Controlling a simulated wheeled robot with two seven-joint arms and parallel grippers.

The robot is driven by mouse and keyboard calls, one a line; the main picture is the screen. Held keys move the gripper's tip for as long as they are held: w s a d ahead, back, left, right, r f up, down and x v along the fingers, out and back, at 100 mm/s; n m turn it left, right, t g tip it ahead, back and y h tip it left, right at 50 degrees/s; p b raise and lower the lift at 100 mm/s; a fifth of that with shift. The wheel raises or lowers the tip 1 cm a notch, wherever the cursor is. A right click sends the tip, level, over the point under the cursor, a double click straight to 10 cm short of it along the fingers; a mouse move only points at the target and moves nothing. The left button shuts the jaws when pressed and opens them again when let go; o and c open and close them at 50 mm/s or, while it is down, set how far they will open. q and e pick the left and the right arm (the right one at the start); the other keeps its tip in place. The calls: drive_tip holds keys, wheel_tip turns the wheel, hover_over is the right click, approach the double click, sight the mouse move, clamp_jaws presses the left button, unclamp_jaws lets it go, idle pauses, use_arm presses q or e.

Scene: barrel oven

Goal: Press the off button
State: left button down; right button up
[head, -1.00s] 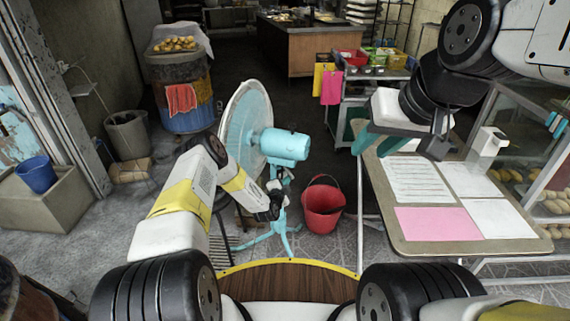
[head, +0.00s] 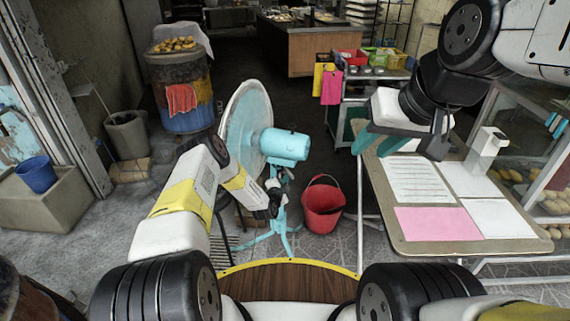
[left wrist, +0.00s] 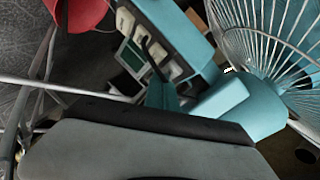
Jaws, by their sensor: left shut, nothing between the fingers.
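A turquoise standing fan (head: 284,145) with a round wire cage stands ahead of my left arm. In the left wrist view its control box (left wrist: 185,35) carries a row of pale buttons (left wrist: 155,50) and a small dark panel beside them. The button labels are too small to read, so I cannot tell which is the off button. My left gripper (head: 276,199) is shut and empty beside the fan's stand. Its turquoise fingertip (left wrist: 163,93) is close to the lower end of the button row; contact cannot be told. My right gripper (head: 385,143) hangs above the table; its jaw opening is unclear.
A red bucket (head: 323,208) stands on the floor right of the fan. A table (head: 390,225) with white and pink papers is at the right, before a glass case. A barrel oven (head: 184,92) stands at the back left. Floor left of the fan is mostly clear.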

use_arm(q)
drive_tip(key=shift+w, duration=0.15)
idle(0.4)
drive_tip(key=shift+s+d, duration=0.35)
drive_tip(key=shift+s, duration=0.4)
drive_tip(key=s+d, duration=0.1)
drive_tip(key=s, duration=0.1)
drive_tip(key=s+d, duration=0.1)
drive_tip(key=s, duration=0.1)
drive_tip(key=shift+s+d, duration=0.2)
